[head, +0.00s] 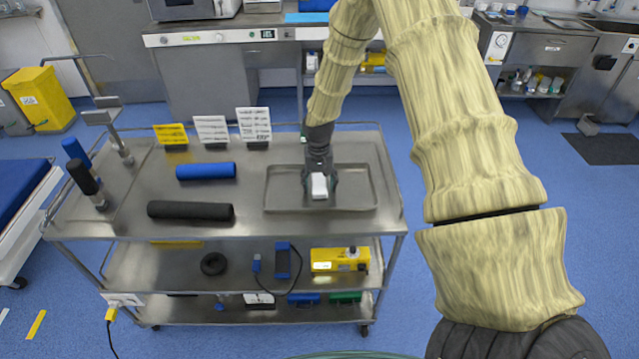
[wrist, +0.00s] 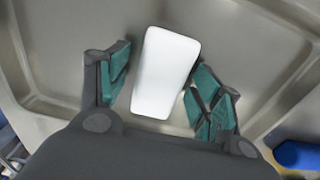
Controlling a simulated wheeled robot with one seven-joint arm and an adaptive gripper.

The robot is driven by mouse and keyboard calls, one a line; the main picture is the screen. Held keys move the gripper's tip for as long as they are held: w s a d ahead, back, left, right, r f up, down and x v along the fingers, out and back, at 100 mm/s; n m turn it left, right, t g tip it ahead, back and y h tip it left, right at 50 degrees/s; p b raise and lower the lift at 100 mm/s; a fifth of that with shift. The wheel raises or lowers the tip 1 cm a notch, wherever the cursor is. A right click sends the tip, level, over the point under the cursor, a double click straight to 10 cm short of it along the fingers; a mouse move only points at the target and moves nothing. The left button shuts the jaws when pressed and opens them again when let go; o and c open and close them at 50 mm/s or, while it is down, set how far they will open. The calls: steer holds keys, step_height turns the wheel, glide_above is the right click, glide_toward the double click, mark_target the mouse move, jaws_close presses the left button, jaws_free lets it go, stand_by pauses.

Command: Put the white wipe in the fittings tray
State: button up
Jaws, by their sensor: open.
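The white wipe (head: 319,187) is a small white block in the shallow metal tray (head: 277,206) on the top shelf of the steel cart. In the wrist view the wipe (wrist: 166,72) shows between my fingers, over the bare metal floor of the tray (wrist: 60,60). My gripper (head: 320,182) points down over the tray, and its green-padded fingers (wrist: 160,85) are open around the wipe. A gap shows at the left finger; the right finger is very close to the wipe, and I cannot tell if it touches. The wipe's underside is hidden.
On the cart top (head: 250,225), a blue roll (head: 206,171) and a black roll (head: 190,211) lie left of the tray. Several small signs (head: 211,130) stand along the back edge. Lower shelves hold a yellow box (head: 340,261) and other items.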

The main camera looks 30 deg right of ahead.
mark_target(319, 184)
step_height(319, 184, up, 12)
steer(key=b, duration=0.4)
steer(key=shift+a, duration=0.15)
stand_by(0.3)
